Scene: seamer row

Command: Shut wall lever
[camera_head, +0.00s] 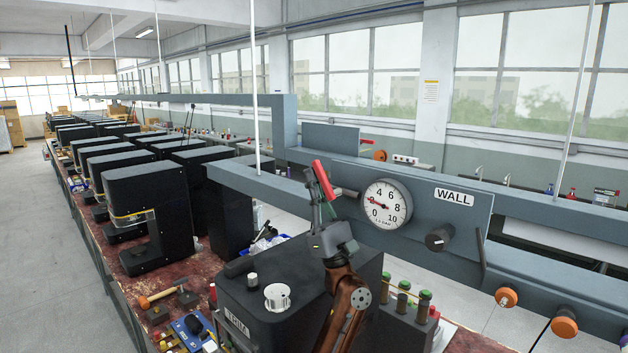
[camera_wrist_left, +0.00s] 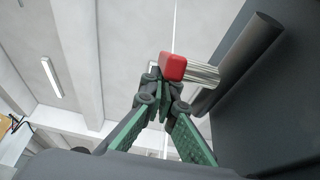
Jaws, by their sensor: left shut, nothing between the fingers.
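The wall lever has a red handle (camera_head: 323,180) that tilts up and to the left. It stands out from the left end of the grey panel marked WALL (camera_head: 455,197). My left gripper (camera_head: 316,192) is at the handle, with its fingers pointing up beside it. In the left wrist view the red handle end (camera_wrist_left: 173,66) and its silver shaft lie just beyond the fingertips (camera_wrist_left: 162,84). The fingers are shut and hold nothing. Whether they touch the handle I cannot tell. My right gripper is not in view.
A round gauge (camera_head: 387,204) and a black knob (camera_head: 439,237) sit on the panel right of the lever. Below is a dark machine marked TRIM (camera_head: 237,325), with green-topped pegs (camera_head: 404,286) beside it. Orange knobs (camera_head: 506,297) hang at lower right.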

